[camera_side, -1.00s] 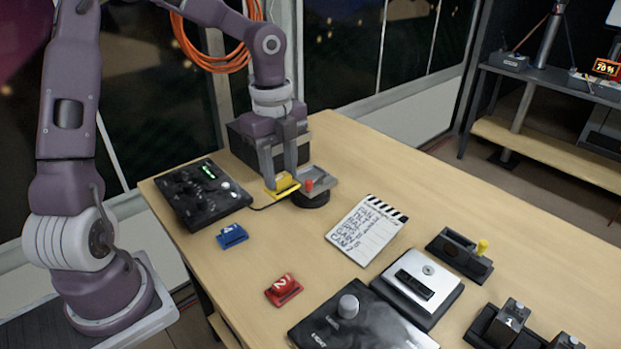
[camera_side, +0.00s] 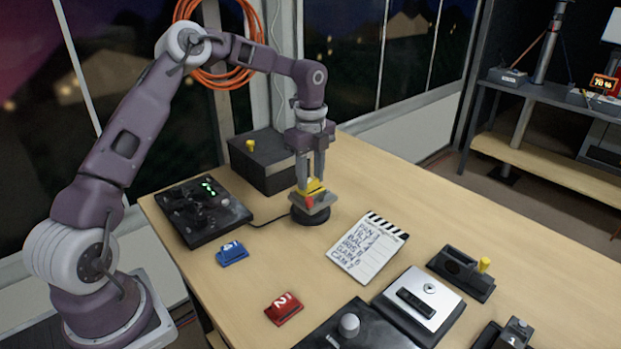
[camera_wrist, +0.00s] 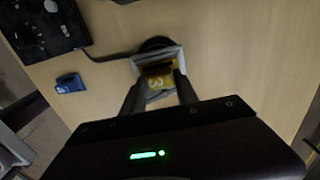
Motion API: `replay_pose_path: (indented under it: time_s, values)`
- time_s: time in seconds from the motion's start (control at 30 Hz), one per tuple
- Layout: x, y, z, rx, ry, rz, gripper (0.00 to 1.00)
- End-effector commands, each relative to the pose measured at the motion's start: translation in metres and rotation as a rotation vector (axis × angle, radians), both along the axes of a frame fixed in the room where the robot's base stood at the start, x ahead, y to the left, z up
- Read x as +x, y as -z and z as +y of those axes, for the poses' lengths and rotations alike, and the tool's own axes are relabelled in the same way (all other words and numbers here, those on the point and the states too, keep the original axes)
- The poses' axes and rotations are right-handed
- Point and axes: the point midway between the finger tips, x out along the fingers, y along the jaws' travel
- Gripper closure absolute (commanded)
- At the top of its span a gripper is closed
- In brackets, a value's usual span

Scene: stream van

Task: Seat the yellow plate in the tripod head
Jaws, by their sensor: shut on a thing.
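The yellow plate (camera_side: 311,187) is held between the fingers of my gripper (camera_side: 312,180), right over the tripod head (camera_side: 318,203). In the wrist view the yellow plate (camera_wrist: 158,78) shows a number 3 and lies within the outline of the tripod head's pale square frame (camera_wrist: 139,60). My gripper (camera_wrist: 160,88) is shut on it there too. The head sits on a round black base (camera_side: 310,216), and a red part (camera_side: 309,202) shows on its front. I cannot tell whether the plate is fully down in the head.
A blue plate (camera_side: 232,254) and a red plate (camera_side: 284,309) lie on the table to the front. A black control panel (camera_side: 203,208) is at left, a black box (camera_side: 265,160) behind.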

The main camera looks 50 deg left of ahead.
Motion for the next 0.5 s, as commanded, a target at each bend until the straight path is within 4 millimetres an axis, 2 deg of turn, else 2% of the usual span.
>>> replay_pose_path:
  time_s: [0.07, 0.33, 0.37, 0.47, 0.5]
  values:
    - [-0.0001, 0.0071, -0.0003, -0.001, -0.001, 0.0, 1.0]
    - [0.0002, 0.0089, -0.0002, -0.001, -0.001, -0.001, 1.0]
    - [0.0002, 0.0094, -0.0002, -0.001, -0.001, -0.001, 0.62]
    - [0.0002, 0.009, -0.0002, 0.0, -0.001, -0.002, 0.43]
    - [0.0002, 0.009, -0.0002, 0.0, -0.001, -0.002, 0.42]
